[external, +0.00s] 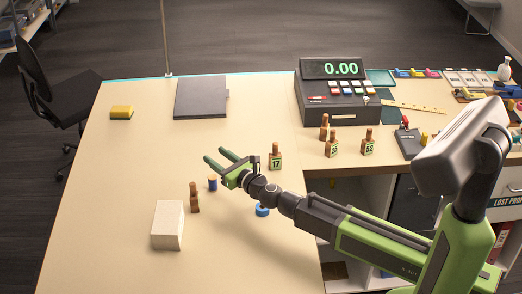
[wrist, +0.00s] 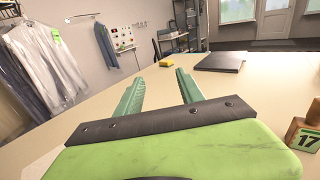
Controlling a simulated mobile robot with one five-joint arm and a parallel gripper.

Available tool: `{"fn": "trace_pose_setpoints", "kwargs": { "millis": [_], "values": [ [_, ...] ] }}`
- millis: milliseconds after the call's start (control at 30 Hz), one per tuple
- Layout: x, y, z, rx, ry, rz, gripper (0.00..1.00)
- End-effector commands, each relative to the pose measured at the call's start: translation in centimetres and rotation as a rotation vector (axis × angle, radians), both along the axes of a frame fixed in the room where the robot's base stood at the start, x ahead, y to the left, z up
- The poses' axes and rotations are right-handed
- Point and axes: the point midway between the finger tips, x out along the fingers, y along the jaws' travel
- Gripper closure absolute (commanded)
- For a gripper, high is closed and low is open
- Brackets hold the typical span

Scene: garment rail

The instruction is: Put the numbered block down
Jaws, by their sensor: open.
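Several brown numbered blocks with green labels stand on the table (external: 110,200). Block 17 (external: 275,157) stands upright just right of my gripper, apart from it; it also shows at the right edge of the wrist view (wrist: 304,136). Another labelled block (external: 332,146) and block 52 (external: 368,144) stand further right. A brown block (external: 194,198), its label not visible, stands left of my wrist. My gripper (external: 217,158) is open and empty above the table, its two green fingers pointing away to the left. The wrist view shows nothing between the fingers (wrist: 160,88).
A cash register (external: 335,95) stands at the back right. A dark folder (external: 201,98) and a yellow sponge (external: 121,112) lie at the back. A white box (external: 167,225), a small blue cylinder (external: 213,184) and a blue ring (external: 262,210) are near my arm. The middle left is clear.

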Motion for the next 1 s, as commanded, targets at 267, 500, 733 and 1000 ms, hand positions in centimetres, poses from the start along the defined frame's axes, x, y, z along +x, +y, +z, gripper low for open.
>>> {"fn": "trace_pose_setpoints", "kwargs": {
  "millis": [267,500,733,1000],
  "values": [
    [-7.2,5.4,-0.3,0.015,0.020,0.096,0.55],
    [-7.2,5.4,-2.0,0.014,0.020,0.097,0.55],
    [-7.1,5.4,-6.8,0.015,0.019,0.097,0.55],
    [-5.9,6.7,-8.3,0.015,0.019,0.096,0.55]
  ]
}}
